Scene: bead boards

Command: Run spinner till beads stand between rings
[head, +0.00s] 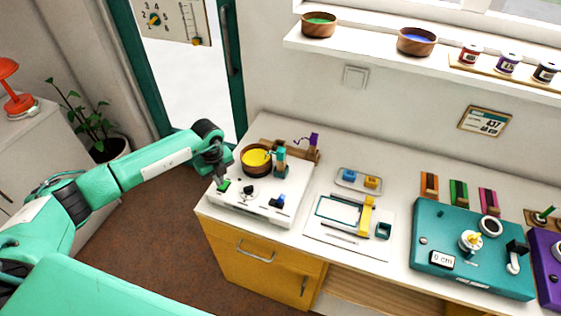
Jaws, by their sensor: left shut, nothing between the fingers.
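The spinner is a white board (255,207) on the counter's left end. Its brown bowl (244,170) holds a yellow mass of beads (256,158). A teal post (281,160) stands at the bowl's right. Any rings are too small to tell. A green button (223,187) is at the board's left front, a black knob (248,191) in the middle and a blue switch (277,202) at the right. My left gripper (220,180) is shut and empty, pointing down at the green button; I cannot tell if it touches it. My right gripper is out of view.
To the right lie a white board with a yellow bar (366,215), a tray with blue and yellow pieces (346,182) and a teal machine (450,270) reading 0 cm. A wooden stand (306,150) is behind the spinner. A shelf (440,70) overhangs the back.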

